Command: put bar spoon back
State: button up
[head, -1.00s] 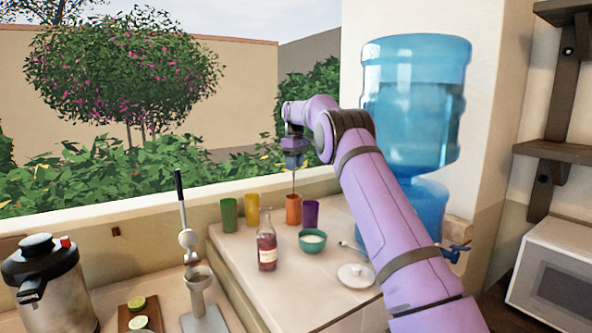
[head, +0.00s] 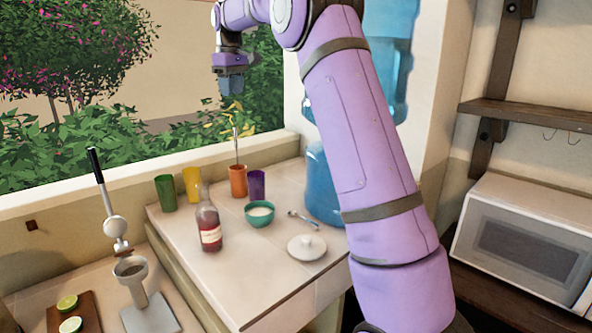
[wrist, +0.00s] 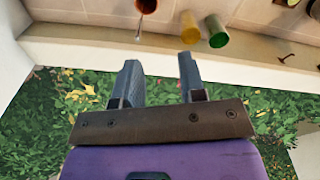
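The bar spoon (head: 237,147) stands nearly upright in the orange cup (head: 238,181) on the tiled counter, its lower part hidden inside the cup. In the wrist view the bar spoon (wrist: 139,30) shows as a thin rod at the orange cup's (wrist: 147,6) rim. My gripper (head: 231,86) is above the spoon's top and apart from it. In the wrist view my gripper (wrist: 157,68) has its two fingers spread with nothing between them.
Green (head: 166,193), yellow (head: 193,184) and purple (head: 257,184) cups stand beside the orange one. A red bottle (head: 209,226), teal bowl (head: 260,214), white lid (head: 306,247) and small spoon (head: 303,219) are in front. A water dispenser is partly behind my arm.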

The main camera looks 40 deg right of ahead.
jog(key=s+a+r+m+t, duration=0.15)
jog(key=s+a, duration=0.35)
jog(key=s, duration=0.7)
jog(key=s+a+r+m+t, duration=0.15)
jog(key=s+a, duration=0.25)
jog(key=s, duration=0.9)
jog(key=s+a+f, duration=0.2)
jog(key=s+f, duration=0.4)
jog(key=s, duration=0.4)
jog(key=s+a+f+m+t, duration=0.1)
jog(key=s+f, duration=0.5)
jog(key=s, duration=0.4)
jog(key=shift+s+a+f+t, duration=0.3)
jog(key=shift+a+f, duration=0.05)
jog(key=shift+a, duration=0.05)
